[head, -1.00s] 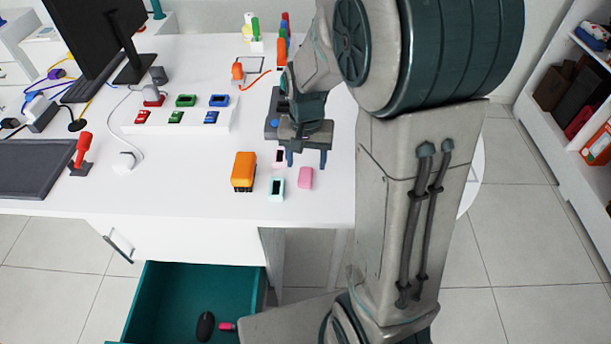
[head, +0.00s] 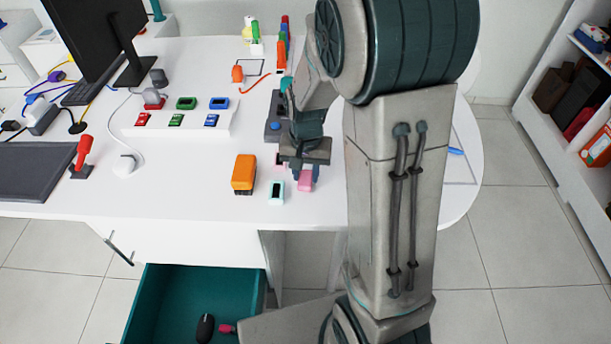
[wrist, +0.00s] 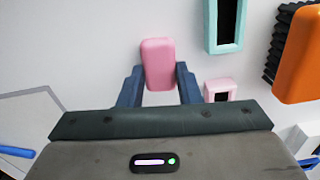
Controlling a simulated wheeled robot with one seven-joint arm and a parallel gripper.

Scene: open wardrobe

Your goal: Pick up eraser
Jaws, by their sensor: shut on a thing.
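The eraser (head: 305,184) is a pink rounded block on the white desk near its front edge. In the wrist view the eraser (wrist: 157,63) sits between the two blue fingers of my gripper (wrist: 159,85). My gripper (head: 302,174) points down at the desk in the head view and is shut on the eraser. The eraser appears to be at desk level; whether it is lifted at all I cannot tell. My gripper hides part of it in the head view.
A teal-framed device (head: 276,192) and an orange block (head: 244,173) stand just left of the eraser. A small pink item (wrist: 219,90) lies close to my right finger in the wrist view. A teal drawer (head: 170,305) hangs open below the desk.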

